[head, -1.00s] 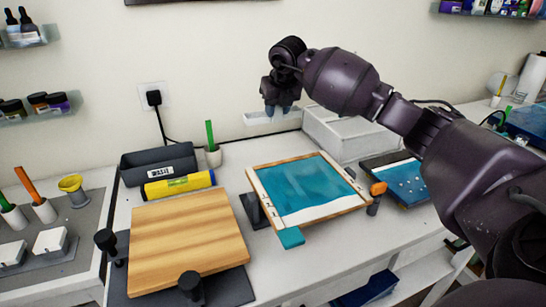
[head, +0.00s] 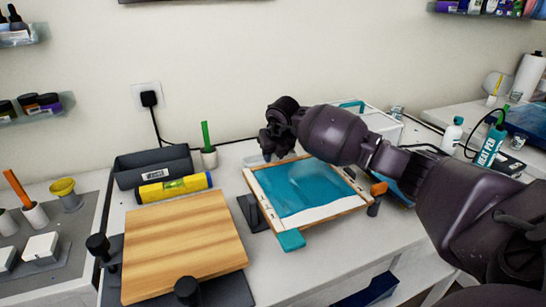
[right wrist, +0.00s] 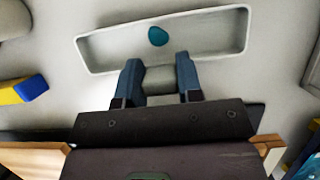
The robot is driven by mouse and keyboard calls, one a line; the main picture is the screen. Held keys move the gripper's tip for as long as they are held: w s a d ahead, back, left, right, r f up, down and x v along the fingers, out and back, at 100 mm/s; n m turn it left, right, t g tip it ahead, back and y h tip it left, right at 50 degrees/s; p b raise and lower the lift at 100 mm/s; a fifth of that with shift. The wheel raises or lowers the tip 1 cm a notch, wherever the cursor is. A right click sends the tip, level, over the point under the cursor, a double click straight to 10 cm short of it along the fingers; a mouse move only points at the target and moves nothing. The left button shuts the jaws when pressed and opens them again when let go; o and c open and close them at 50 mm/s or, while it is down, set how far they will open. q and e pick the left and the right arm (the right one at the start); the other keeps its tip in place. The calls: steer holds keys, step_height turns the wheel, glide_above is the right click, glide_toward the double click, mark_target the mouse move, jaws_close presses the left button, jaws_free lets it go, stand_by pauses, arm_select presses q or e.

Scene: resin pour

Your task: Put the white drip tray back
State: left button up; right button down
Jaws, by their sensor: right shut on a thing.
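The white drip tray (right wrist: 210,35) shows in the right wrist view as a shallow, long tray with a raised rim and a teal spot inside. My right gripper (right wrist: 158,78) is shut on its near rim. In the head view, only a pale bit of the tray (head: 254,160) shows beside my right gripper (head: 269,157), behind the wood-framed teal panel (head: 300,190). The hand and panel hide the rest. I cannot tell whether the tray touches the table. My left gripper is not in view.
A green-handled tool in a white cup (head: 208,155), a dark grey bin (head: 150,165) and a yellow roll (head: 173,188) stand left of the hand. A white box (head: 352,112) is partly behind my arm. A wooden board (head: 183,245) lies in front.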

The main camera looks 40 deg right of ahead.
steer(key=shift+f, duration=0.4)
steer(key=shift+f, duration=0.1)
steer(key=c, duration=0.8)
jaws_free()
steer(key=shift+f, duration=0.1)
steer(key=shift+s+r, duration=0.1)
steer(key=shift+r, duration=0.45)
steer(key=shift+p+v, duration=0.9)
steer(key=shift+v, duration=4.75)
steer(key=shift+s+f, duration=0.1)
steer(key=shift+s, duration=0.05)
